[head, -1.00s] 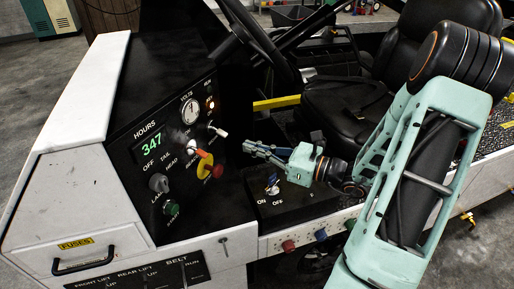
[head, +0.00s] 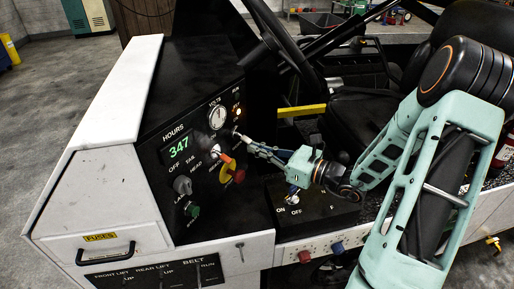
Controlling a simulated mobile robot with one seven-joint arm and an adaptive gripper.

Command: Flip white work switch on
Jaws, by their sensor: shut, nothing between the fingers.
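The black dash panel (head: 183,205) fills the middle of the head view, with dials and several switches. My gripper (head: 243,138) is shut, with its fingertips pointing left at the upper right part of the panel. The tips are at the spot of the white toggle lever on the right of the panel. They largely cover that lever, so I cannot tell its position or whether the tips touch it. Another white-tipped lever (head: 215,149) sits to the left, by an orange lever (head: 227,160).
A lower black box with a toggle (head: 292,190) is under my wrist. The steering wheel (head: 262,30) and black seat (head: 365,130) are behind. A white hood edge (head: 115,90) lies left.

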